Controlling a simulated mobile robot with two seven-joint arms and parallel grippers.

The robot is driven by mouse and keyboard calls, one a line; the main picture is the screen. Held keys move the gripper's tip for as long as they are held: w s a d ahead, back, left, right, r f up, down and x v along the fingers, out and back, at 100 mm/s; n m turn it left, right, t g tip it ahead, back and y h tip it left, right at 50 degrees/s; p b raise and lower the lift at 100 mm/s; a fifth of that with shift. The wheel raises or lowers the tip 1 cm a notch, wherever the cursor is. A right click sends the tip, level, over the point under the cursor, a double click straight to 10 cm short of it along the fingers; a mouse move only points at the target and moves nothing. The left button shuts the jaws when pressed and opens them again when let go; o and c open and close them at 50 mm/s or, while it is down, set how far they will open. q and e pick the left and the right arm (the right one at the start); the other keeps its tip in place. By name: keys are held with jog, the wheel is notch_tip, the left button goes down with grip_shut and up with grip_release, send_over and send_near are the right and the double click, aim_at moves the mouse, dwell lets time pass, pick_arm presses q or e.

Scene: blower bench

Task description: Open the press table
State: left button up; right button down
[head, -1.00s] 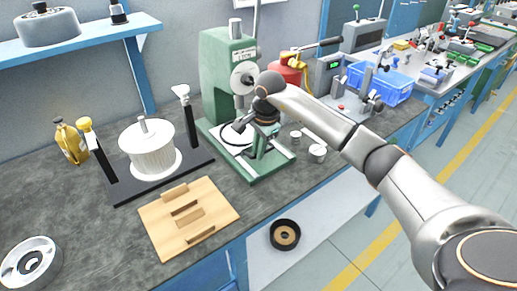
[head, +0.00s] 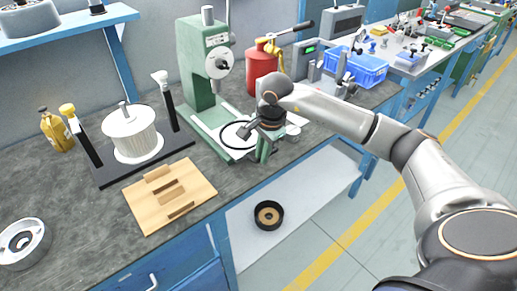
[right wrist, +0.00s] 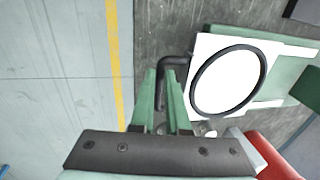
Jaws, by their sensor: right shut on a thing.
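The green arbor press (head: 205,75) stands on the bench. Its press table, a white plate with a black ring (head: 238,137), sits out toward the front right, away from under the ram. In the right wrist view the white plate (right wrist: 228,82) overhangs the green base (right wrist: 290,85), with a bent black handle (right wrist: 177,62) at its left side. My right gripper (head: 264,150) is at the front right of the table. Its green fingers (right wrist: 171,80) are closed on the handle. My left gripper is not in view.
A wooden block board (head: 170,195) and a white coil on a black stand (head: 135,135) are left of the press. A red canister (head: 262,68) and a blue bin (head: 365,68) are behind and to the right. A black ring-shaped part (head: 268,215) lies on the lower shelf.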

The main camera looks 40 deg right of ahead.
jog(key=shift+w, duration=0.15)
jog(key=c, duration=0.9)
grip_release()
jog(key=r, duration=0.4)
jog(key=s+r, duration=0.1)
jog(key=r, duration=0.3)
jog(key=s+r, duration=0.1)
jog(key=r, duration=0.3)
jog(key=shift+s+d+r+p, duration=0.1)
jog(key=shift+s+r+p, duration=0.1)
jog(key=shift+s+p, duration=0.1)
